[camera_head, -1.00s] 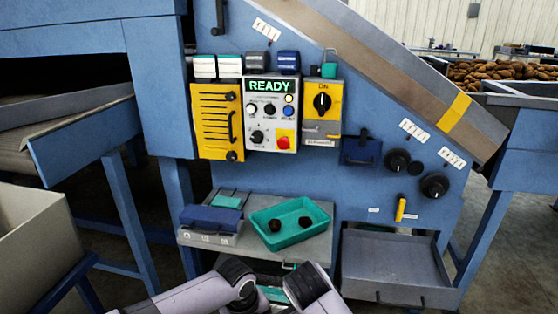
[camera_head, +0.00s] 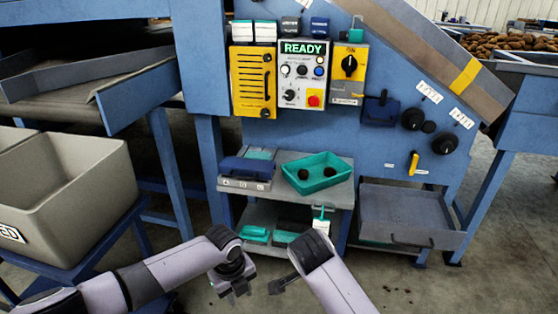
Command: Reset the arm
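My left arm comes in from the lower left, and its dark gripper (camera_head: 234,291) hangs over the floor in front of the shelf unit. Its fingers are small and dark, so I cannot tell whether they are apart; I see nothing held in them. My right arm (camera_head: 330,278) rises from the bottom centre and bends at a dark joint. A dark end part (camera_head: 284,284) shows left of it, with its fingers not clear. Both arms are bent and apart from the machine.
The blue grader carries a control panel (camera_head: 304,78) reading READY. A teal tray (camera_head: 340,176) with two dark lumps is on the upper shelf (camera_head: 262,194). A grey tray (camera_head: 405,238) is at right. A large beige bin (camera_head: 88,222) stands at left. Floor shows between bin and shelf.

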